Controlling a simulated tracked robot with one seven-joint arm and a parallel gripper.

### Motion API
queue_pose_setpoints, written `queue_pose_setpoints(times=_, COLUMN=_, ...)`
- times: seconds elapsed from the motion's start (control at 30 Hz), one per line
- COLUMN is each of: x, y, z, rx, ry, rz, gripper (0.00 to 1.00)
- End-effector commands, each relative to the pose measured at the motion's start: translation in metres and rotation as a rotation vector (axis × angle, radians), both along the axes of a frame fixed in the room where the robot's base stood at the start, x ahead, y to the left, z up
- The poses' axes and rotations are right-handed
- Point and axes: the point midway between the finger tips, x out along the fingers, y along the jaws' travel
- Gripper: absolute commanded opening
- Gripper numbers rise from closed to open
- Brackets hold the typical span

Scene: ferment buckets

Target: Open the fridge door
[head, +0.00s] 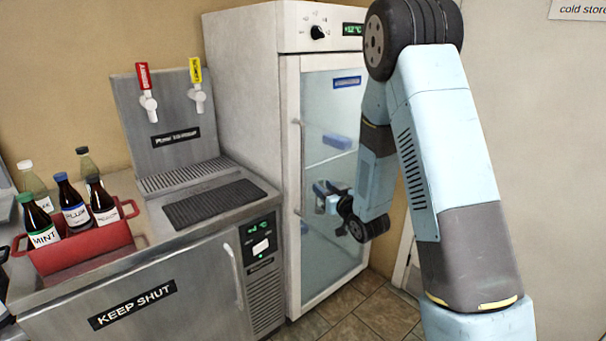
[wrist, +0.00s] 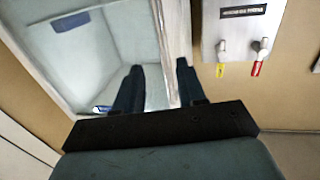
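The fridge (head: 250,115) is a tall white cabinet with a glass door (head: 332,250), and the door looks closed. Its upright bar handle (head: 299,165) runs down the door's left edge. My gripper (head: 322,196) is in front of the glass, just right of the handle in the head view. In the wrist view my gripper (wrist: 160,88) is open, its two dark fingers apart. The handle (wrist: 164,50) shows there as a thin bar running down into the gap between the fingers. I cannot tell whether either finger touches it.
A steel counter (head: 130,320) marked "KEEP SHUT" stands left of the fridge. It carries a tap stand (head: 165,125) with red and yellow taps, and a red crate (head: 85,250) of several bottles. Tiled floor (head: 345,312) lies before the fridge.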

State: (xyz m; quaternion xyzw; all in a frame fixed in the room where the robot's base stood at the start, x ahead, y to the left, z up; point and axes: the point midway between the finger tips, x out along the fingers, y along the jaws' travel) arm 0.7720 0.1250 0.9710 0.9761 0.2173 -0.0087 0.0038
Motion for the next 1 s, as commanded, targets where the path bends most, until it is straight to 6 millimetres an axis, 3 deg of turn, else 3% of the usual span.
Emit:
queue_pose_setpoints(times=0.27, x=0.008, y=0.008, z=-0.005, rx=0.011, ry=-0.017, rz=0.014, gripper=0.40)
queue_pose_setpoints(times=1.0, x=0.112, y=0.058, z=-0.005, rx=0.011, ry=-0.015, rz=0.013, gripper=0.40)
